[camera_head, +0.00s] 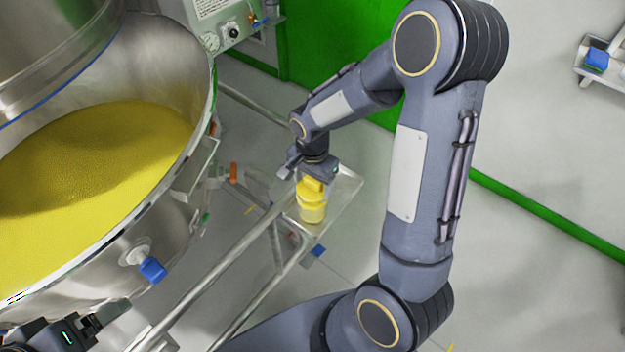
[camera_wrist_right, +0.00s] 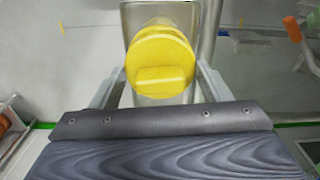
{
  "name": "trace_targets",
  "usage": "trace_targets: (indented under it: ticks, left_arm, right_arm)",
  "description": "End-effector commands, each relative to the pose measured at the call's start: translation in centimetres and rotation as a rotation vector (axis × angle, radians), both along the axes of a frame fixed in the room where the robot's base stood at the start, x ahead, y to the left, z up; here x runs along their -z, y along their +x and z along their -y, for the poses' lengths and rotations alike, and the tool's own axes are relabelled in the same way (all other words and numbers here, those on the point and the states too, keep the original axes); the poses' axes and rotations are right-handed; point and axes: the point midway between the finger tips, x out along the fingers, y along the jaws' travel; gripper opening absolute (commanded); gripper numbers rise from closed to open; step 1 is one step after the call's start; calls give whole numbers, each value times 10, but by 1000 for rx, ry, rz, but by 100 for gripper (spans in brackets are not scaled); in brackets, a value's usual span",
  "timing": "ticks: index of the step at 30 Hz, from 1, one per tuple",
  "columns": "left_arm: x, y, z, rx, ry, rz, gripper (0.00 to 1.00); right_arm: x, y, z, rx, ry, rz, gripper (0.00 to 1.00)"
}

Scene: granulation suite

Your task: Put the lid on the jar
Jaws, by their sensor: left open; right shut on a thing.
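The jar (camera_head: 312,213), with yellow showing through its wall, stands upright on a small metal shelf (camera_head: 342,197) beside the large vessel. The yellow lid (camera_head: 311,186) is at the jar's mouth, directly under my right gripper (camera_head: 309,177). In the right wrist view the round lid (camera_wrist_right: 160,50) has a raised block grip (camera_wrist_right: 160,79) between the fingers of my right gripper (camera_wrist_right: 161,88). That gripper is shut on the lid. The lid hides most of the jar there, so I cannot tell whether it is fully seated. My left gripper (camera_head: 88,328) is open, low at the left, away from the jar.
A large steel vessel (camera_head: 185,120) of yellow granules fills the left side, with a blue-capped valve (camera_head: 152,270) on its wall. Metal rails (camera_head: 225,262) run in front of the shelf. A cart with a blue item (camera_head: 596,60) stands far right. Floor at right is clear.

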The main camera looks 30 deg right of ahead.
Motion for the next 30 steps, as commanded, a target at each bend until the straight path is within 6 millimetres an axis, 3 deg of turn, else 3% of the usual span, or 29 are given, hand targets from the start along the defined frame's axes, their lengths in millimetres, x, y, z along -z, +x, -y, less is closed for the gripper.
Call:
trace_targets:
  ticks: [30]
  left_arm:
    - [10,0,0,0,0,0,83]
  right_arm:
    - [8,0,0,0,0,0,48]
